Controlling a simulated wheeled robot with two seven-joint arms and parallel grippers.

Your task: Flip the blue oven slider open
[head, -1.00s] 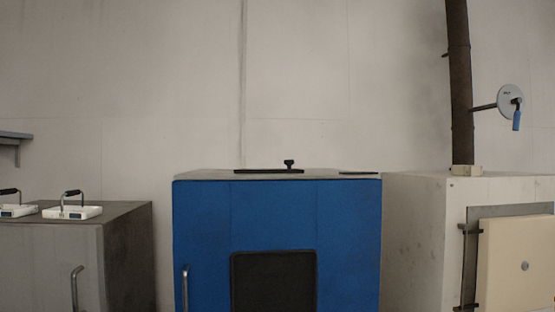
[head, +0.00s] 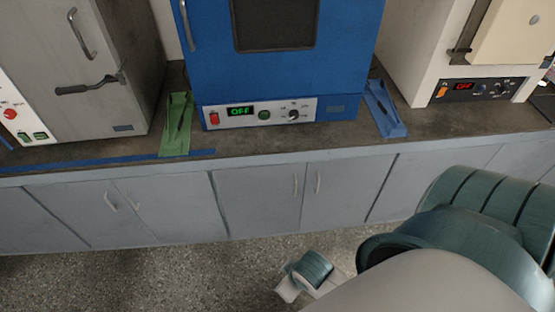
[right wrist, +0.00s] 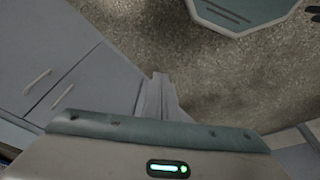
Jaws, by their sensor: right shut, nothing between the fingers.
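The blue oven (head: 270,75) stands on the counter in the middle of the head view, with its dark window, a door handle at left and a front panel (head: 262,113) reading OFF. Its top is out of the frame now, so the black slider piece seen there earlier is hidden from view. My right arm comes in at the lower right of the head view, below and in front of the counter. In the right wrist view my right gripper (right wrist: 157,95) is shut and empty, over the speckled floor beside the cabinet fronts. My left gripper is not in view.
A grey oven (head: 75,75) stands at left and a cream oven (head: 425,50) at right. A green tray (head: 178,125) and a blue tray (head: 384,110) flank the blue oven. Cabinets (head: 260,195) run below the counter. The floor (head: 190,275) in front is clear.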

